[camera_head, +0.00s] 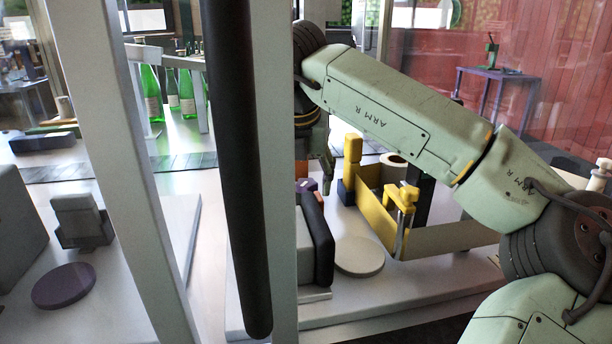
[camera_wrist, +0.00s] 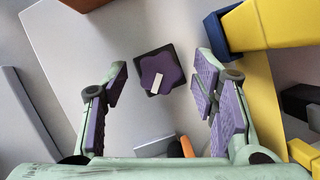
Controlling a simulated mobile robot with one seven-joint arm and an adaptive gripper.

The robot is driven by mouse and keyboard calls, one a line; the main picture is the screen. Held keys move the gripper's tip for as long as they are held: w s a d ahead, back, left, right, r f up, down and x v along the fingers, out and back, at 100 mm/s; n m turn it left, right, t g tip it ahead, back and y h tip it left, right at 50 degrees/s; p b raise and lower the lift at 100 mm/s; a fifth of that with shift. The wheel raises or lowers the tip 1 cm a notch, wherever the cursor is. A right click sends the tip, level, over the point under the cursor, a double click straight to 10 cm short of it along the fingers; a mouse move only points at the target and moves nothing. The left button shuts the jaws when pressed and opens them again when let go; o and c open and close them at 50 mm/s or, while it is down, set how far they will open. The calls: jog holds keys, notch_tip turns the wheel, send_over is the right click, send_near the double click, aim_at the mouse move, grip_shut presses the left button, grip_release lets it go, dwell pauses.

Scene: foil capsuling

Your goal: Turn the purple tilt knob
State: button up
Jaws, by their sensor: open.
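The purple tilt knob (camera_wrist: 160,76) shows in the wrist view as a lobed purple knob with a pale bar mark, on a dark square base. It sits ahead of my gripper, roughly centred between the fingers. My gripper (camera_wrist: 162,100) is open, with purple-padded fingers to either side of the knob in the picture; nothing is between the pads that I can see touching. In the head view my gripper (camera_head: 322,178) points down above a small purple part (camera_head: 306,185), which is partly hidden behind a dark grey block; I cannot tell the finger gap there.
A yellow bracket (camera_head: 375,205) with a blue foot (camera_head: 346,190) stands right of my gripper; it also shows in the wrist view (camera_wrist: 270,25). A dark grey block (camera_head: 318,240) and a pale disc (camera_head: 359,256) stand in front. A black post (camera_head: 240,150) blocks part of the head view.

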jog(key=shift+r, duration=0.15)
jog(key=v, duration=1.1)
jog(key=shift+r, duration=0.4)
jog(key=shift+s, duration=0.1)
